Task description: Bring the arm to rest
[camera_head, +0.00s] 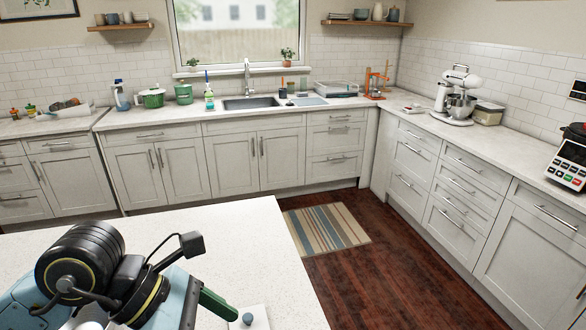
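My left arm (105,275) comes in at the lower left, over the near white counter (225,230). It is bent, with black ringed joints and pale blue links. Its hand end is partly cut off by the bottom edge, and I cannot make out the fingertips. A dark green bar (216,306) shows beside the hand end; I cannot tell whether it is held. My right arm and gripper are not in view.
A white piece with a grey knob (250,319) lies at the counter's bottom edge. Most of this counter is bare. A striped rug (326,228) lies on the dark wood floor (370,285). Beyond are the sink (250,103), a stand mixer (457,95) and a black-and-white appliance (570,160).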

